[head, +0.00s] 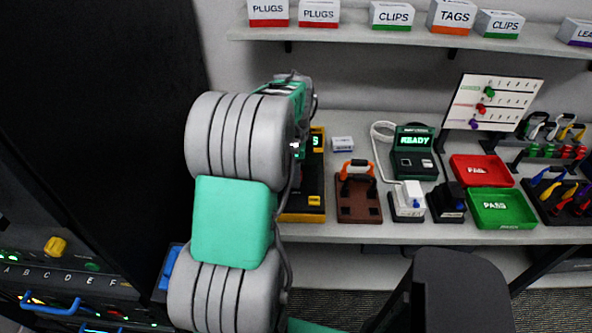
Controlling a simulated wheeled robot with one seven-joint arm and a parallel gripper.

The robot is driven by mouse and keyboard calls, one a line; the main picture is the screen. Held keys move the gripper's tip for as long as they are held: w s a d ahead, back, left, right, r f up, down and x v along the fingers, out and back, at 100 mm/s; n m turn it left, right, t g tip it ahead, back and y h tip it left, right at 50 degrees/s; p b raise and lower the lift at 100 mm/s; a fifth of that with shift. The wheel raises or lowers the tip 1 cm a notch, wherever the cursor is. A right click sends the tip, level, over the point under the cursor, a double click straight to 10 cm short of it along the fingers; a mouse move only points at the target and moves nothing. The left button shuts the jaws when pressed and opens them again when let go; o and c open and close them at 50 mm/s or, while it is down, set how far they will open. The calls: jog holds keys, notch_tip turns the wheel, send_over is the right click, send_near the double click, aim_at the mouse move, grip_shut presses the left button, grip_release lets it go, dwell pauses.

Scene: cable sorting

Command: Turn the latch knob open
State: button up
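A yellow knob (55,246), which looks like the latch knob, sits on a dark panel at the lower left. The panel (28,274) carries the letters A to F below the knob. I cannot tell from this view whether the knob is turned. My arm rises through the middle of the view, to the right of the knob and well apart from it. The fingers of my gripper do not show; the arm's upper links hide that end or it lies out of sight.
A blue handle (50,306) lies below the panel. A large black cabinet surface (90,120) fills the left. On the right, a grey bench (365,232) holds a READY tester (414,160), a red tray (481,171) and a green tray (502,209). A shelf with labelled boxes is above.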

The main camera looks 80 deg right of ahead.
grip_shut()
dwell(0.3)
jog(key=shift+n, duration=0.3)
jog(key=n, duration=0.3)
jog(key=shift+n, duration=0.3)
jog(key=n, duration=1.3)
jog(key=shift+n, duration=0.3)
dwell(0.3)
